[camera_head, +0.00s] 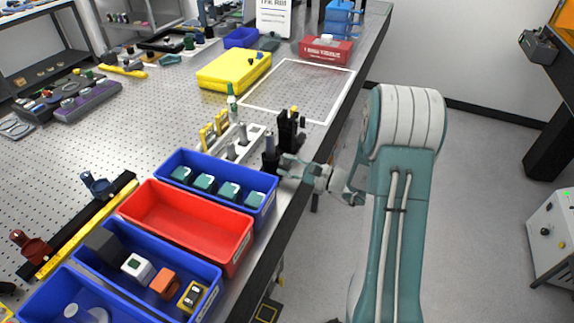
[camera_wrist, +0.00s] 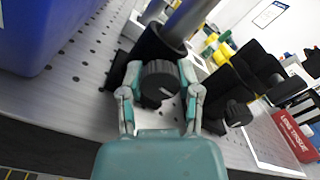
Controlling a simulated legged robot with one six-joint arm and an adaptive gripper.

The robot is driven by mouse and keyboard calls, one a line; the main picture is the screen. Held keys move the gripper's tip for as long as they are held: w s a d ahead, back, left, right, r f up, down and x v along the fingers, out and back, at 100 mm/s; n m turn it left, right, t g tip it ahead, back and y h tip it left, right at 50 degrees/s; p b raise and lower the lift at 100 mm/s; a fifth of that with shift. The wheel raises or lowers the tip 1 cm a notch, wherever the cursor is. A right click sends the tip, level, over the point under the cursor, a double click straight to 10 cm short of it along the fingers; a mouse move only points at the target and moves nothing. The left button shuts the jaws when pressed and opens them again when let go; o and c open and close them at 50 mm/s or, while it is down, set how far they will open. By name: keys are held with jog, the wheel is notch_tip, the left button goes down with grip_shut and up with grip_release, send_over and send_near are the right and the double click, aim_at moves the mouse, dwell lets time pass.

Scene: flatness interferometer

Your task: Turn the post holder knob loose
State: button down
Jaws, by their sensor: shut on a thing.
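The post holder (camera_wrist: 152,48) is black, with a grey metal post (camera_wrist: 188,20) standing in it. It is near the table's front edge, and in the head view it shows small (camera_head: 270,158) beside the blue bin. Its black ribbed knob (camera_wrist: 160,80) has a pale line on its face. My gripper (camera_wrist: 160,98) is shut on the knob, with one finger on each side of it. In the head view my gripper (camera_head: 284,168) reaches in from the right. The finger contact is too small to see there.
A second black holder with a similar knob (camera_wrist: 238,112) stands close to the right. A blue bin (camera_head: 262,207) with teal parts is just left, and a red bin (camera_head: 205,222) is nearer. A white-outlined area (camera_head: 300,88) of the table behind is clear.

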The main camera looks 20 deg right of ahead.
jog(key=shift+f+n, duration=0.2)
jog(key=shift+n, duration=0.2)
jog(key=shift+c, duration=1.8)
grip_release()
jog(key=shift+o, duration=0.3)
jog(key=shift+r, duration=0.1)
jog(key=v, duration=1.2)
jog(key=shift+w, duration=0.1)
